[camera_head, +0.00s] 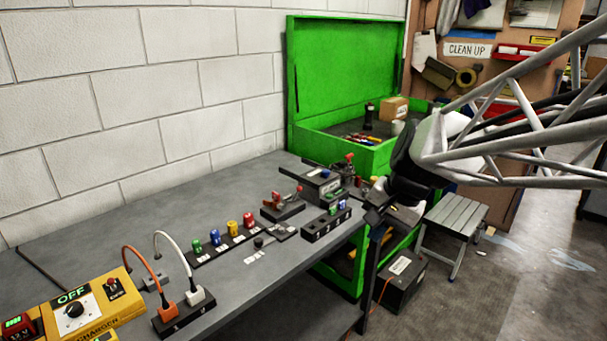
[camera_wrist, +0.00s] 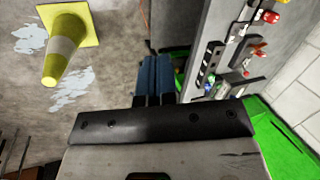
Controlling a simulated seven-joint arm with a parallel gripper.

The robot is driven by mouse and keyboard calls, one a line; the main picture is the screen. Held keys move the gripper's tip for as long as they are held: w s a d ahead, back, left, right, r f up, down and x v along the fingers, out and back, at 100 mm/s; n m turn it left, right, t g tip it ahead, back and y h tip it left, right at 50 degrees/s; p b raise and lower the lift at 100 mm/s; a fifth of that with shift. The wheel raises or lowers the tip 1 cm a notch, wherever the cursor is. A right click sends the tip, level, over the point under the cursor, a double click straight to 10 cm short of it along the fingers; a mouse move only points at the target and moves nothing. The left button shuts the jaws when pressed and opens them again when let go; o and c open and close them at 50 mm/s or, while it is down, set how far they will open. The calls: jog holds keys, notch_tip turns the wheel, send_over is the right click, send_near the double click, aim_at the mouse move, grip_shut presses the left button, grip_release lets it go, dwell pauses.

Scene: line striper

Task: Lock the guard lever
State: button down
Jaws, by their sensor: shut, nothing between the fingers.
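I cannot tell for certain which part is the guard lever. A red-handled clamp (camera_head: 284,203) stands on the bench near its far end. Behind it, a dark box (camera_head: 318,181) has a red-tipped lever (camera_head: 349,159) at its right. My gripper (camera_head: 374,218) is just off the bench's right edge, apart from these parts and partly dark in the head view. In the wrist view, its blue fingers (camera_wrist: 154,80) are together with nothing held. Small red-tipped parts (camera_wrist: 262,45) show on the bench there.
The grey bench (camera_head: 120,225) holds a row of coloured plugs (camera_head: 232,229), a black socket block (camera_head: 325,222) and a yellow charger (camera_head: 75,312). A green chest (camera_head: 345,70) stands behind. A stool (camera_head: 456,215) and a yellow cone (camera_wrist: 66,45) stand on the floor.

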jog(key=w+f+m+y, duration=0.2)
jog(key=w+f+m, duration=0.2)
jog(key=w, duration=1)
jog(key=w+f+m+t+y, duration=0.1)
jog(key=w+f+m+y, duration=0.2)
jog(key=w, duration=1.1)
jog(key=w+f+m+t+y, duration=0.1)
jog(key=w+f+m, duration=0.4)
jog(key=w, duration=0.8)
jog(key=shift+w+d+f+m+y, duration=0.1)
jog(key=shift+w+f+m+y, duration=0.25)
jog(key=shift+m+y, duration=0.4)
jog(key=x, duration=0.9)
jog(key=shift+w+a+f, duration=0.2)
jog(key=shift+a, duration=0.1)
jog(key=shift+w+a+r, duration=0.1)
jog(key=shift+a, duration=0.45)
jog(key=shift+w+a+r, duration=0.1)
jog(key=shift+w+a, duration=0.05)
jog(key=shift+a, duration=0.35)
jog(key=shift+w+a+r, duration=0.1)
jog(key=shift+a+r, duration=0.05)
jog(key=shift+a, duration=0.35)
jog(key=shift+w+a+r, duration=0.1)
jog(key=shift+a, duration=0.35)
